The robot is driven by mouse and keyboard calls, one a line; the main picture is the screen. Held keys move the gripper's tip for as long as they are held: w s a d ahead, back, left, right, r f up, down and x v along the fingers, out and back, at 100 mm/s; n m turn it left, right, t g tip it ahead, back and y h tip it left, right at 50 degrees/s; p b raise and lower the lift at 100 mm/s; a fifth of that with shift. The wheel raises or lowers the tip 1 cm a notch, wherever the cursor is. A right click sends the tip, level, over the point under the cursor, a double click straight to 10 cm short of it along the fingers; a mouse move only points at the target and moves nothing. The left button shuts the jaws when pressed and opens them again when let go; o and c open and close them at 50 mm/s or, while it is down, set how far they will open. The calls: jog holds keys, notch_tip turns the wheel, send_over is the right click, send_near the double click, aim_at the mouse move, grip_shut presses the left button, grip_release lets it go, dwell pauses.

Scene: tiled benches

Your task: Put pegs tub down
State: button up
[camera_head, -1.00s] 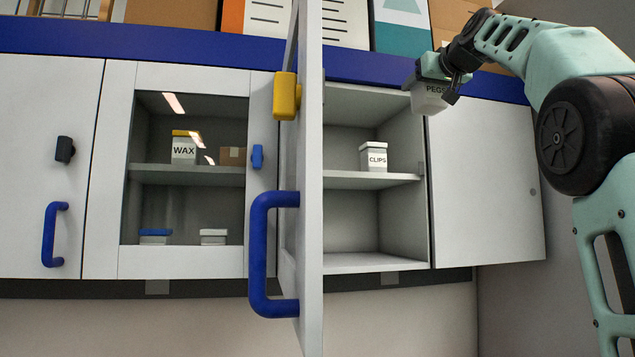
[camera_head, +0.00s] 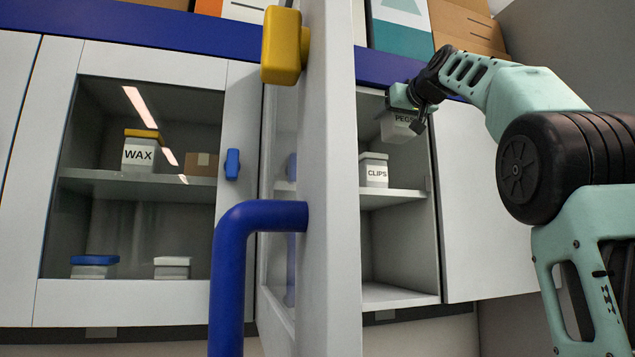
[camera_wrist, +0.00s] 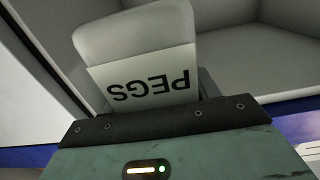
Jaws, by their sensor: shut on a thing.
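The pegs tub (camera_head: 398,131) is a pale tub with a PEGS label, held up in front of the upper part of the open cupboard bay. It also shows upside down in the wrist view (camera_wrist: 140,62), up against the gripper's dark edge. My gripper (camera_head: 408,108) is shut on it; the fingertips are mostly hidden. The open cupboard (camera_head: 395,240) has one middle shelf (camera_head: 392,196) bearing a white clips tub (camera_head: 374,172) at its left. The shelf to the right of the clips tub looks bare.
The open cupboard door (camera_head: 335,200), with a blue handle (camera_head: 232,260) and yellow knob (camera_head: 284,46), stands out towards me, left of the bay. A closed glass-fronted cupboard (camera_head: 140,300) holds a wax tub (camera_head: 139,153) and others. A closed white door (camera_head: 485,200) is right.

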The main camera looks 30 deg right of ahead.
jog(key=w+a+p, duration=0.6)
jog(key=w+a, duration=0.7)
jog(key=f+b, duration=0.1)
jog(key=f, duration=0.2)
jog(key=f+b, duration=0.1)
jog(key=f, duration=0.3)
jog(key=f+b, duration=0.1)
jog(key=f, duration=0.3)
jog(key=shift+w+a+f, duration=0.1)
jog(key=shift+a, duration=0.3)
jog(key=shift+w+a, duration=0.1)
jog(key=o, duration=1.1)
